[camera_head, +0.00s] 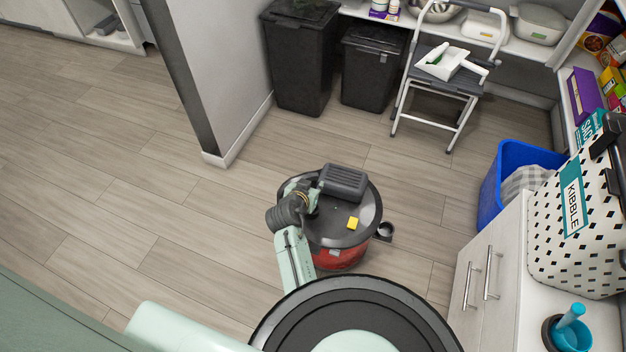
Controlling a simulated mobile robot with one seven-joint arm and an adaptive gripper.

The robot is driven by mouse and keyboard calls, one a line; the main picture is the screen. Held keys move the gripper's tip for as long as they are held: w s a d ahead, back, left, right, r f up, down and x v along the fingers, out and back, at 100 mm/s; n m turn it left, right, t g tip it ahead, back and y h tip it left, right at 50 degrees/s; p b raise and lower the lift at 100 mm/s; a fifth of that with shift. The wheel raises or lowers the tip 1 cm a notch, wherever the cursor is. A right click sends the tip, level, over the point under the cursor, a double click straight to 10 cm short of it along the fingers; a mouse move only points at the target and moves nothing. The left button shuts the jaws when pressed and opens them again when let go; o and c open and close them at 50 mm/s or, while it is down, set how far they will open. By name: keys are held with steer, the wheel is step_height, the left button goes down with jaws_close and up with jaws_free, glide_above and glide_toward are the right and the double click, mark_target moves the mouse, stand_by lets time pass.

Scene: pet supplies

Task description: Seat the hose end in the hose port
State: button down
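A red canister vacuum (338,258) with a black lid stands on the floor at the centre. A dark grey ribbed block (343,182) and a small yellow piece (352,223) are on its lid. A dark round opening (386,230) shows at its right side; it may be the hose port. My pale green arm reaches to the vacuum's left side. My gripper (312,198) is small and dark at the lid's upper left, and its fingers are not clear. A dark ribbed shape (287,213) is beside it; I cannot tell whether it is hose. No hose end is distinguishable.
A white step stool (437,98) with a dustpan and two black bins (300,60) stand at the back. A blue bin (490,195) and a cabinet (497,262) with a kibble container (575,225) are at the right. A wall (215,70) ends at upper left. The left floor is clear.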

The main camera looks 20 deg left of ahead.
steer(key=shift+s+f, duration=0.1)
steer(key=shift+f+b, duration=2.5)
steer(key=shift+f, duration=0.3)
steer(key=shift+f+b, duration=1.85)
steer(key=shift+f, duration=0.2)
steer(key=c, duration=1.1)
jaws_free()
steer(key=v, duration=0.7)
steer(key=shift+s+r, duration=0.2)
